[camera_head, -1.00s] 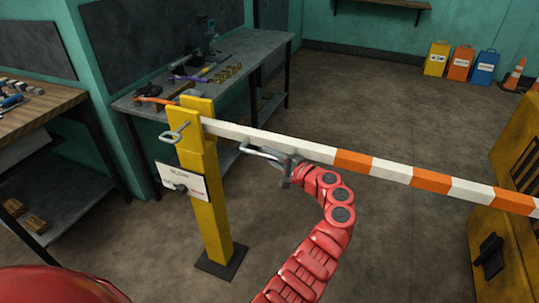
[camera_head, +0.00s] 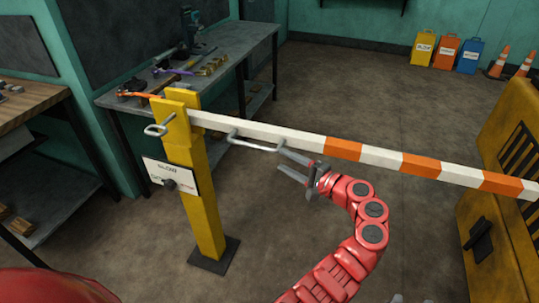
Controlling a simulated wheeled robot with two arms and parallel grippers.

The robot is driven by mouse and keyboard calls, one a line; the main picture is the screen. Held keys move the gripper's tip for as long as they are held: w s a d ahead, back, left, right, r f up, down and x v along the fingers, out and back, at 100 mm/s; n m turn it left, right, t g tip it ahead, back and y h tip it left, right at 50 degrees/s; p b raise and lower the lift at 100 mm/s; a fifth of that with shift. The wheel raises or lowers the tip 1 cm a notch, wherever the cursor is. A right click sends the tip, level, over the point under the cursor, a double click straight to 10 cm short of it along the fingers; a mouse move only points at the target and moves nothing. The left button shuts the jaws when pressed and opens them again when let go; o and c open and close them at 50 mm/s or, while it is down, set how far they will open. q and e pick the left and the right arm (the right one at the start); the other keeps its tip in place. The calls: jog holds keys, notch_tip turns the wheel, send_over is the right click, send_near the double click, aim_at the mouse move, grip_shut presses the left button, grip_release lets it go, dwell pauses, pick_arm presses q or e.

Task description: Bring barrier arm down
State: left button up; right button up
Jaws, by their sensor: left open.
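The orange-and-white barrier arm (camera_head: 380,157) runs from the top of the yellow post (camera_head: 200,190) to the right edge, close to level. A grey metal handle (camera_head: 255,145) sticks out from its near side, close to the post. My left gripper (camera_head: 282,161) is open and empty, just right of the handle's end. Its upper finger lies very near the handle; whether they touch I cannot tell. A metal loop (camera_head: 160,129) sits at the post's top left. Small grey tips at the bottom edge may be my right gripper; their state is unclear.
A metal workbench (camera_head: 255,40) with tools stands behind the post. A yellow machine (camera_head: 505,175) stands at the right, close to the barrier arm. Coloured boxes (camera_head: 445,52) and orange cones (camera_head: 498,62) stand at the back. The floor between is clear.

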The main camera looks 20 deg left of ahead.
pick_arm(q)
jog(key=v, duration=0.5)
jog(key=shift+s+d, duration=0.15)
jog(key=shift+d, duration=0.15)
